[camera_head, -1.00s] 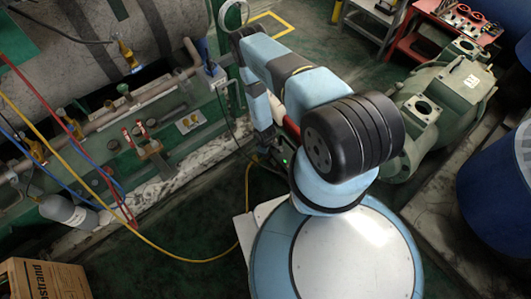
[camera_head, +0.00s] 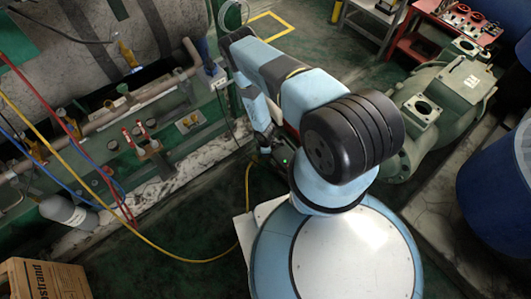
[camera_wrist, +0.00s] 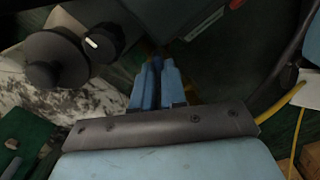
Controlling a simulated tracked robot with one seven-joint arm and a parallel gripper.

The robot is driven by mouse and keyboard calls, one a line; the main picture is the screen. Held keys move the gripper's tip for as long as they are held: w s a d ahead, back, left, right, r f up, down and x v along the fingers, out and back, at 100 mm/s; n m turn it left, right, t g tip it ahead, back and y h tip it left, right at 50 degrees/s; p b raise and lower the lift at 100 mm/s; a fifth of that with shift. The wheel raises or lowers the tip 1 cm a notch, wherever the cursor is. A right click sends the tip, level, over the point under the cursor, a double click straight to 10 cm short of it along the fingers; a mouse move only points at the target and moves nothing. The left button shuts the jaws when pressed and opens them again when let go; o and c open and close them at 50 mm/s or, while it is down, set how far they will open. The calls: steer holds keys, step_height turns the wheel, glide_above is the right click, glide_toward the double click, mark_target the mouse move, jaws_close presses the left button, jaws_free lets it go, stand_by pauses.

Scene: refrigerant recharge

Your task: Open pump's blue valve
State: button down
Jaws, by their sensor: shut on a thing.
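My gripper (camera_wrist: 155,88) is at the middle of the wrist view, its light-blue fingers shut close around a narrow darker-blue piece (camera_wrist: 157,64). This piece looks like the pump's blue valve handle, but most of it is hidden between the fingers. A dark rounded body with a round cap (camera_wrist: 55,62) and a black knob with a white mark (camera_wrist: 97,42) are to the upper left of the fingers; they may be part of the pump. In the head view my arm covers the gripper and the valve.
A yellow hose (camera_head: 165,250) runs along the floor towards my arm and shows at the right of the wrist view (camera_wrist: 282,102). A green machine (camera_head: 440,100) stands to the right. Pipes and a grey cylinder (camera_head: 68,212) are at the left, a cardboard box (camera_head: 45,280) at lower left.

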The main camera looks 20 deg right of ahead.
steer(key=n, duration=0.3)
steer(key=c, duration=1.1)
jaws_free()
steer(key=shift+r, duration=4.5)
